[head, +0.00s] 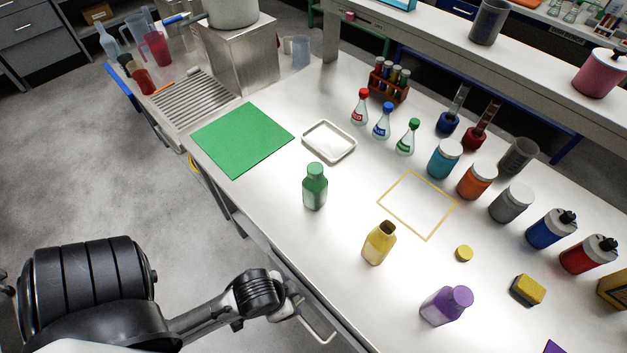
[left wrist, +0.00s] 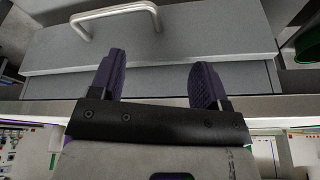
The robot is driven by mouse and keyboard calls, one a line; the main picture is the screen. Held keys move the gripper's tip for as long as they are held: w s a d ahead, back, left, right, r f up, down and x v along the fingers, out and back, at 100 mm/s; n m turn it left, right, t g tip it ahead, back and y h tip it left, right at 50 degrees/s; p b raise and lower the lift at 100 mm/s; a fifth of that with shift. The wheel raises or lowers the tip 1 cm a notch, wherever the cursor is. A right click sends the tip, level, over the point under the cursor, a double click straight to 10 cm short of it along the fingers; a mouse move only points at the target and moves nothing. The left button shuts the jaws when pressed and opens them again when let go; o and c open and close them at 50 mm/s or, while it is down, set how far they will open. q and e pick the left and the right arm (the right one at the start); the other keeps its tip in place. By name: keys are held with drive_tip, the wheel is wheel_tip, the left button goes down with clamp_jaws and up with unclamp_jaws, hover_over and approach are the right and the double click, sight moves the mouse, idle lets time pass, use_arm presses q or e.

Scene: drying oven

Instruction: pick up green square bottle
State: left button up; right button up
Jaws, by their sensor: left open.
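The green square bottle (head: 315,187) stands upright with its green cap on, near the front edge of the white bench, right of the green mat (head: 243,138). My left arm comes in low at the left in the head view. Its hand is beside the bench front, below and short of the bottle, and the fingers cannot be made out there. In the left wrist view my left gripper (left wrist: 158,85) is open and empty, its two dark purple fingers apart in front of a grey drawer front with a metal handle (left wrist: 115,16). My right gripper is not in view.
A yellow bottle (head: 379,243) and a purple bottle (head: 447,305) stand to the right of the green one. A white tray (head: 329,141) lies behind it. Flasks with red, blue and green caps and several jars stand farther back. A yellow square outline (head: 418,204) encloses bare bench.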

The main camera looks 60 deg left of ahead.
sight(315, 186)
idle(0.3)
use_arm(q)
wheel_tip(315, 186, up, 6)
drive_tip(key=s+a+n+p, duration=0.1)
drive_tip(key=p, duration=0.7)
drive_tip(key=w+a+r+n+t+y+p, duration=0.1)
drive_tip(key=a, duration=0.3)
drive_tip(key=w+a+r+n+t+y+p, duration=0.1)
drive_tip(key=w+a+t+y, duration=0.1)
drive_tip(key=a, duration=0.3)
drive_tip(key=w+a+r+n+t+y+p, duration=0.1)
drive_tip(key=a+n+t, duration=0.1)
drive_tip(key=a, duration=0.2)
drive_tip(key=shift+w+a+y+p, duration=0.2)
drive_tip(key=shift+w+y+p, duration=0.15)
drive_tip(key=shift+y+p, duration=0.05)
drive_tip(key=w+r+t, duration=0.1)
drive_tip(key=t, duration=0.1)
drive_tip(key=w+a+r+t+y, duration=0.1)
drive_tip(key=r, duration=0.1)
drive_tip(key=shift+w+t, duration=0.2)
drive_tip(key=shift+t, duration=0.2)
wheel_tip(315, 186, up, 6)
drive_tip(key=w+d+t, duration=0.1)
drive_tip(key=w+t, duration=0.1)
drive_tip(key=t, duration=0.3)
drive_tip(key=x, duration=1.3)
drive_tip(key=shift+w+d+f, duration=0.15)
drive_tip(key=shift+w+d, duration=0.15)
drive_tip(key=shift+w, duration=0.05)
